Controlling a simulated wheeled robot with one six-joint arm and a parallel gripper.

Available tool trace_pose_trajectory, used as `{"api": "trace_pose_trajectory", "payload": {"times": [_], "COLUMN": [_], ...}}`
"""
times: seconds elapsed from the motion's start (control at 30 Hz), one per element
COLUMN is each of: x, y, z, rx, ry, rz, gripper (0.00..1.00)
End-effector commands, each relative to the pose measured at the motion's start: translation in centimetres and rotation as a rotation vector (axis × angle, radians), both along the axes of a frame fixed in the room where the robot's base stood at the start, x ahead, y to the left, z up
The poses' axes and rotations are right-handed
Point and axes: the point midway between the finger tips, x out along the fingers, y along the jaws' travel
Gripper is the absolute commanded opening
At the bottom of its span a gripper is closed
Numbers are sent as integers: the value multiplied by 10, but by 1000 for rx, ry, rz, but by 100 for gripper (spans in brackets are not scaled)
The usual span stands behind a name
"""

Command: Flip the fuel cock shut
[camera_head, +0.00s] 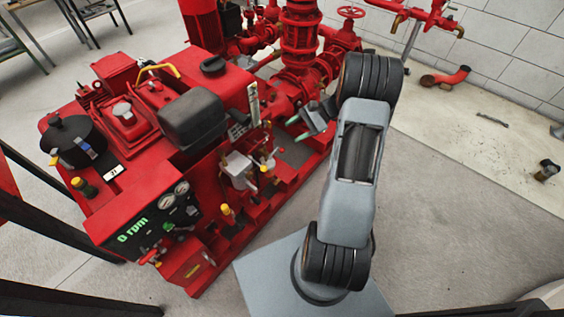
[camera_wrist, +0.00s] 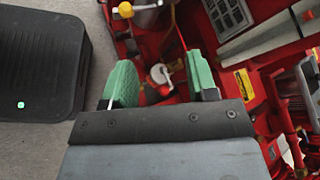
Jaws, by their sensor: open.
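My gripper (camera_head: 313,118) is beside the right side of the red pumpset engine, above its base. In the wrist view its two green fingers (camera_wrist: 162,82) are apart with nothing held between them. A small pale lever-like fitting with a round end (camera_wrist: 160,74) shows in the gap between the fingers, beyond the tips; it may be the fuel cock, but it is too small to be sure or to tell its position. A yellow knob (camera_wrist: 125,9) shows at the top of the wrist view. In the head view, a yellow-tipped lever (camera_head: 264,168) stands left of my gripper.
The red engine (camera_head: 150,110) carries a black tank-like box (camera_head: 192,118) and a control panel (camera_head: 150,222) reading "0 rpm". Red pump pipework (camera_head: 300,45) stands behind my gripper. Open concrete floor (camera_head: 450,215) lies to the right.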

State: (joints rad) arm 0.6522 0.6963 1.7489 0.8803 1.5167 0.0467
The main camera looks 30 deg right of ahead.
Motion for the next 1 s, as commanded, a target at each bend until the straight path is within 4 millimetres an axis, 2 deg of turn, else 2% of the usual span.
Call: {"api": "trace_pose_trajectory", "payload": {"times": [0.03,0.1,0.23,0.4,0.53,0.63,1.0], "x": [3,6,6,2,1,5,38], "y": [-18,-39,-70,-95,-100,-94,-34], "z": [-43,-75,-122,-159,-171,-173,-174], "rx": [82,182,328,444,483,493,492], "ry": [18,24,20,5,-4,-7,-6], "rz": [-69,-153,-276,-377,-410,-418,-415], "gripper": [53,53,53,53,53,53,53]}}
